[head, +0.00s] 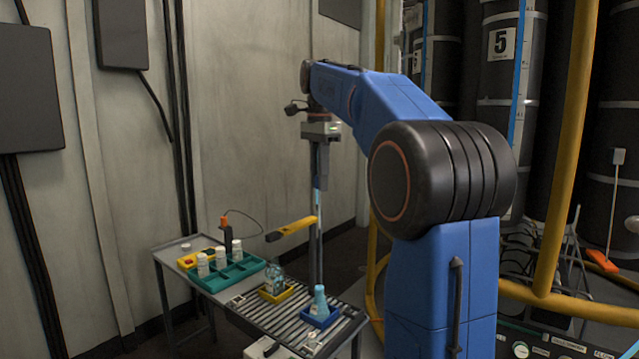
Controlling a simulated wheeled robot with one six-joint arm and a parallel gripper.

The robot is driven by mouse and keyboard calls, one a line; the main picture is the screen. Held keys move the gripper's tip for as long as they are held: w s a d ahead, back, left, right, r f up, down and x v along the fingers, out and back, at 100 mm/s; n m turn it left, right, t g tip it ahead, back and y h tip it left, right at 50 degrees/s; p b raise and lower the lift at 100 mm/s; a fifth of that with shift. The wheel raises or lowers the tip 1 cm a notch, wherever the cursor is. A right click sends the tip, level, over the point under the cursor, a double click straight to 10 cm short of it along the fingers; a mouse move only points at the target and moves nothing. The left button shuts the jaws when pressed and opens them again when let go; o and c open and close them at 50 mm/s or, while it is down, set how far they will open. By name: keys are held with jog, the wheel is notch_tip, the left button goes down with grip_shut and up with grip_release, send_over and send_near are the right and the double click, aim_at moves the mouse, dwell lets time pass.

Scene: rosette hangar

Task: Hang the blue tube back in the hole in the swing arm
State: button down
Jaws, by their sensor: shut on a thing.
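My gripper (320,180) points straight down above the table, in the upper middle of the head view. It is shut on a slim light-blue tube (318,198), which hangs upright below the fingers. The yellow swing arm (293,228) reaches left from a grey upright post (319,255) and has a dark outer end. The hole in the swing arm cannot be made out from here.
A teal tray (235,274) with white bottles stands on the table's left. A jar (274,278) sits in a yellow tray, and a light-blue bottle (320,300) in a blue tray (333,314), on the roller section (262,313). A dark, corded tool (226,236) stands behind.

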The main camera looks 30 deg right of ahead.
jog(key=shift+r, duration=1.3)
